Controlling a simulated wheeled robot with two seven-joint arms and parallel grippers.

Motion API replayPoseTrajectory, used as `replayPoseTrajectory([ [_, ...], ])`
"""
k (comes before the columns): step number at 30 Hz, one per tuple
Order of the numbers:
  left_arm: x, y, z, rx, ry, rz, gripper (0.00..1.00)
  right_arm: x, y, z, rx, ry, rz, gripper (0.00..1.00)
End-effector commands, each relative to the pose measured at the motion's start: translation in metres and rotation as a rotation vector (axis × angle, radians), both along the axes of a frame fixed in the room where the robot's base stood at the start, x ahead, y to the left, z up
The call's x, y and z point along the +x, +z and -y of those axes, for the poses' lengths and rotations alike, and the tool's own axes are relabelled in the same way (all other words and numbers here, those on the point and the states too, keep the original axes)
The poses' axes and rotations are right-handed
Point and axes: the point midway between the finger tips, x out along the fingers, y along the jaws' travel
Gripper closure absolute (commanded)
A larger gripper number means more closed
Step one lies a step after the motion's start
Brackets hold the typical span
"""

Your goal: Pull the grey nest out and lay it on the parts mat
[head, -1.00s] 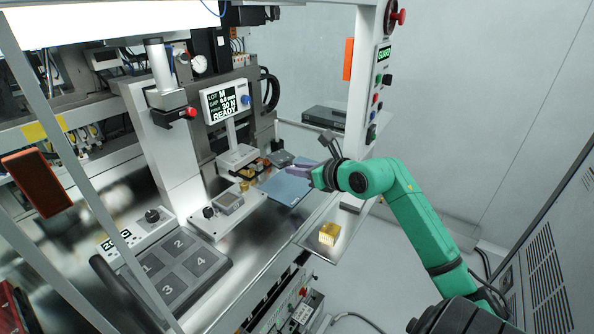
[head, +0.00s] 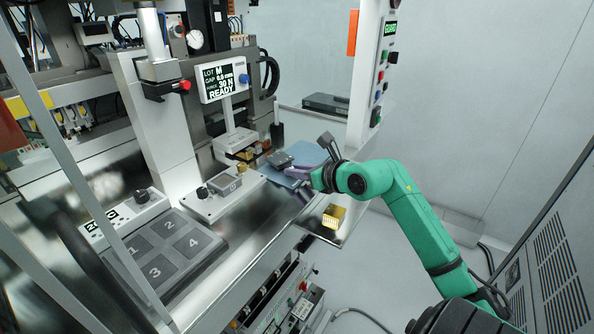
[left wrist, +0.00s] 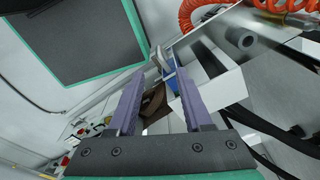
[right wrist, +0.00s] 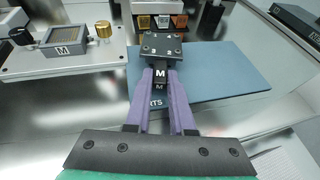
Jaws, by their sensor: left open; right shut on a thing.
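The grey nest (right wrist: 162,46), a dark flat plate with small holes and a tab marked M, is between the purple fingers of my right gripper (right wrist: 160,84). The gripper is shut on the tab. The nest is over the left part of the blue parts mat (right wrist: 225,76); I cannot tell whether it touches the mat. In the head view the nest (head: 281,159) is partly beside my right gripper (head: 305,172), over the mat (head: 308,153). My left gripper (left wrist: 153,78) is open and empty, away from the nest and mat.
A white fixture (right wrist: 90,52) with knobs and an M-marked window stands left of the mat. Several coloured blocks (right wrist: 165,20) sit behind the nest. A numbered pad (head: 165,250) lies at front left.

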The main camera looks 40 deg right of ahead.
Motion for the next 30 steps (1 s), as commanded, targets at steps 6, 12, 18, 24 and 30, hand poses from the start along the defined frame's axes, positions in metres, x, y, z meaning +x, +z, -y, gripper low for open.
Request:
replayPoseTrajectory([
  [6, 0.001, 0.0, 0.0, 0.0, 0.0, 0.001, 0.5, 0.0, 0.0, 0.0, 0.0, 0.0, 0.001, 0.43],
  [12, 0.002, 0.0, 0.0, 0.0, 0.0, 0.003, 0.5, 0.0, 0.0, 0.0, 0.0, 0.0, 0.0, 0.43],
  [18, 0.002, -0.001, 0.0, 0.0, 0.0, 0.004, 0.5, -0.009, 0.003, 0.0, 0.002, -0.001, -0.001, 0.43],
  [24, 0.003, -0.004, 0.0, 0.0, 0.0, 0.004, 0.5, -0.046, 0.017, 0.001, 0.0, -0.001, 0.0, 0.43],
  [30, 0.003, -0.005, 0.0, 0.0, 0.0, 0.004, 0.5, -0.087, 0.034, 0.003, -0.001, -0.003, 0.0, 0.43],
])
